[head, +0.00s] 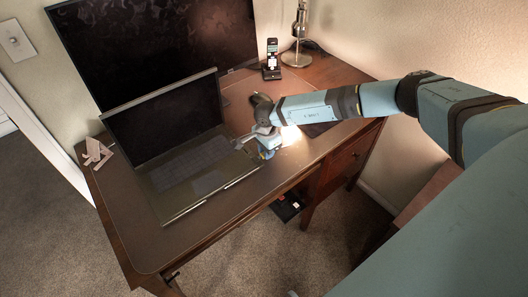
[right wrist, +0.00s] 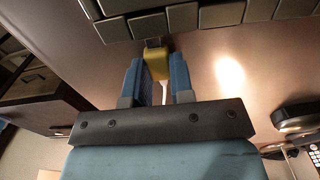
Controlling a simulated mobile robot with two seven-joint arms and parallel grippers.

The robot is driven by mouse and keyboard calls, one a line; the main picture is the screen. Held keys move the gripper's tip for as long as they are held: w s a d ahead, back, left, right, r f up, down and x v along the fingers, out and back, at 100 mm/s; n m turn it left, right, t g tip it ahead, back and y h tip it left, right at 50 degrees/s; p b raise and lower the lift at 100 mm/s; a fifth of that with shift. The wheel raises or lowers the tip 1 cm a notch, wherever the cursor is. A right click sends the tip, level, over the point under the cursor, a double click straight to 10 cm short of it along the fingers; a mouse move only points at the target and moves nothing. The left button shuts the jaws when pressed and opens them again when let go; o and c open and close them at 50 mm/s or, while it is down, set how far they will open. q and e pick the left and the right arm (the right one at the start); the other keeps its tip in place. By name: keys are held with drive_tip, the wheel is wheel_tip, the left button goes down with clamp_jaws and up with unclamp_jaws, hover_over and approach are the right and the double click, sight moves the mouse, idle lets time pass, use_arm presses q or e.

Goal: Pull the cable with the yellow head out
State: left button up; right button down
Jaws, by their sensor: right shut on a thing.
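The laptop (head: 190,165) stands open on the desk, and its keyboard edge (right wrist: 210,16) crosses the top of the right wrist view. My right gripper (right wrist: 158,70) is shut on the yellow head, with a blue finger on each side. A short piece of pale cable (right wrist: 165,90) shows between the fingers. In the head view the right gripper (head: 255,138) is beside the laptop's right side and hides the head. My left gripper is out of view.
A large monitor (head: 155,40) stands behind the laptop. A cordless phone (head: 271,62) and a lamp (head: 297,55) stand at the back right. A small pale object (head: 97,153) lies at the left edge. The desk's front strip (head: 240,205) is clear.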

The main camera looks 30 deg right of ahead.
drive_tip(key=shift+w+d+b, duration=0.15)
drive_tip(key=shift+d+b, duration=0.4)
drive_tip(key=shift+d, duration=1.85)
drive_tip(key=shift+r+p, duration=1.4)
drive_tip(key=shift+r, duration=0.65)
